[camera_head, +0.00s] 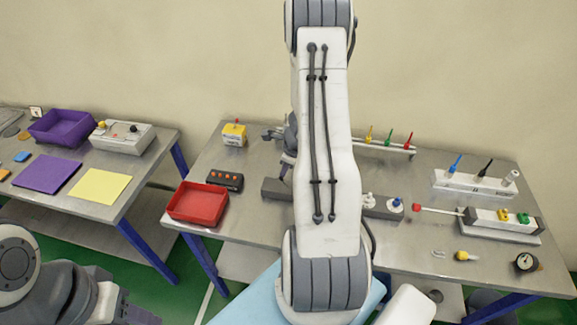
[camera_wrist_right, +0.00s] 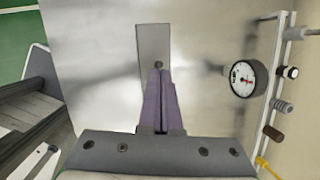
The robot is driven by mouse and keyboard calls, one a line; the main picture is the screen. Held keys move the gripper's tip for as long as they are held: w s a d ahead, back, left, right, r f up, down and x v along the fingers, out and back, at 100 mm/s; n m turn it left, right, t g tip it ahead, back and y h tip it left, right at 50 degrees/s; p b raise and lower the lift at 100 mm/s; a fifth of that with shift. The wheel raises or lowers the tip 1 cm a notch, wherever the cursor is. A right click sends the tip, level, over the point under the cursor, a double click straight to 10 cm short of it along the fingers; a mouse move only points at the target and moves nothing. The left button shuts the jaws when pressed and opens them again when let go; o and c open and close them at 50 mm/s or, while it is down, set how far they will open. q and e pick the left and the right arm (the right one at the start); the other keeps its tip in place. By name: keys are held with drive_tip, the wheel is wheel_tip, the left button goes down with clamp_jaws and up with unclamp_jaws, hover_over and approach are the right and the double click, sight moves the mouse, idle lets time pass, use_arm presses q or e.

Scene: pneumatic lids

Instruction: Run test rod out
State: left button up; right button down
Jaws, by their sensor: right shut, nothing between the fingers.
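A thin rod with a red tip (camera_head: 418,208) sticks out to the left from a grey and white cylinder unit (camera_head: 505,227) on the right of the table. The unit carries yellow and green fittings on top. My right gripper (camera_head: 286,167) is at the back left of the table, beyond a long dark grey bar, and is partly hidden by my own arm. In the right wrist view its purple fingers (camera_wrist_right: 161,75) are shut and empty, over or against the end of a grey strip (camera_wrist_right: 152,42); contact is unclear. My left arm's end (camera_head: 135,312) is cut off at the bottom left.
A red tray (camera_head: 198,203), an orange-button box (camera_head: 225,180) and a yellow box (camera_head: 235,134) stand left. Racks of coloured tools stand at the back. A round gauge (camera_head: 526,262) lies front right; a gauge (camera_wrist_right: 243,78) shows in the wrist view.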

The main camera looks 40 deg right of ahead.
drive_tip(key=w+a+p+v, duration=0.1)
drive_tip(key=p+v, duration=0.7)
drive_tip(key=v, duration=0.1)
drive_tip(key=shift+w+r, duration=0.2)
drive_tip(key=shift+r, duration=0.45)
drive_tip(key=shift+a, duration=0.1)
